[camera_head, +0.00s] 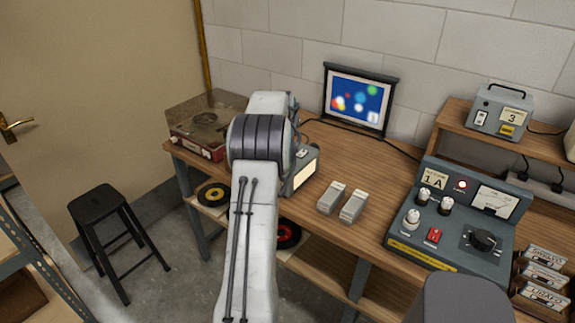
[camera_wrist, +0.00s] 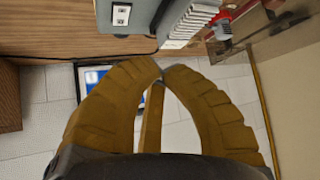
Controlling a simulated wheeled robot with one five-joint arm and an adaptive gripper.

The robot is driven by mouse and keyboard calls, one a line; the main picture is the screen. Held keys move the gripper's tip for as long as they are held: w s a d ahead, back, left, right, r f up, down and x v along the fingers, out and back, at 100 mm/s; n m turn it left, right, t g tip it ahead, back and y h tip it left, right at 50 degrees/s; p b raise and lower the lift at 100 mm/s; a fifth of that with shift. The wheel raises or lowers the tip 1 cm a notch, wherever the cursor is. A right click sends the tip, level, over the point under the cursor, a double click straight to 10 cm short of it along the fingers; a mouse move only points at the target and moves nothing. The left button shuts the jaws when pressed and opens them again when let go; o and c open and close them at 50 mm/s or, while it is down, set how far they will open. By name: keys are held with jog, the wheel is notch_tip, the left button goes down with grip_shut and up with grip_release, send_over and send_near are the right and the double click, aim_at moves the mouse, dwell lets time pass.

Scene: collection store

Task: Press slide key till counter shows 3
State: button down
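A grey box (camera_head: 303,175) with a pale front panel stands on the bench, mostly hidden behind my arm; its key cannot be made out. A lit screen (camera_head: 356,102) with coloured dots stands at the back; part of it shows in the wrist view (camera_wrist: 97,76). A grey handled box (camera_head: 498,112) on the right shelf carries a card reading 3 and a yellow label. In the wrist view, my gripper (camera_wrist: 163,74) has its brown fingertips together with nothing between them. Near it are a grey housing (camera_wrist: 150,17) with a small white switch plate and a pale ribbed part (camera_wrist: 187,27).
A record player (camera_head: 204,126) stands at the bench's left end. Two grey blocks (camera_head: 342,202) lie mid-bench. A control console (camera_head: 455,220) with dial, knobs and a plate reading 1 A is at right. A black stool (camera_head: 98,206) stands on the floor at left.

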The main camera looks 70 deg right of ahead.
jog(key=shift+f, duration=0.1)
jog(key=shift+f+b, duration=2.1)
jog(key=shift+f, duration=1.4)
jog(key=shift+f+b, duration=0.85)
jog(key=shift+b, duration=0.15)
jog(key=c, duration=1.9)
grip_release()
grip_shut()
jog(key=shift+f+b, duration=0.4)
